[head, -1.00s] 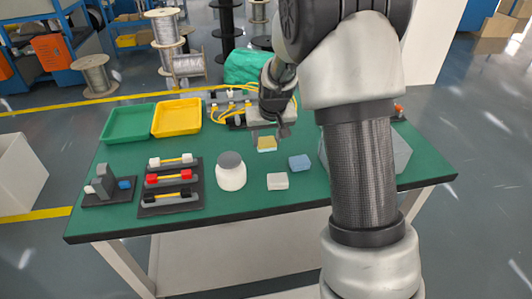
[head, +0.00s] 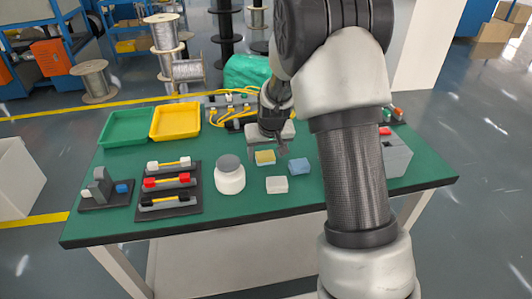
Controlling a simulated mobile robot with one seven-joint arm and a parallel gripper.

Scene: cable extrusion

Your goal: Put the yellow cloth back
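The two fingers are apart, one toward the left and one toward the right of the cloth. Nothing shows held between them. I cannot tell how far the fingertips are above the table. A blue cloth (head: 299,167) lies to the right of the yellow one, and a white cloth (head: 277,185) lies in front of it.
A white jar with a grey lid (head: 230,175) stands left of the cloths. A black rack with connectors (head: 170,188) is further left. Green (head: 108,139) and yellow (head: 158,135) trays lie at the back left. A grey box (head: 397,160) is at the right, partly behind my arm.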

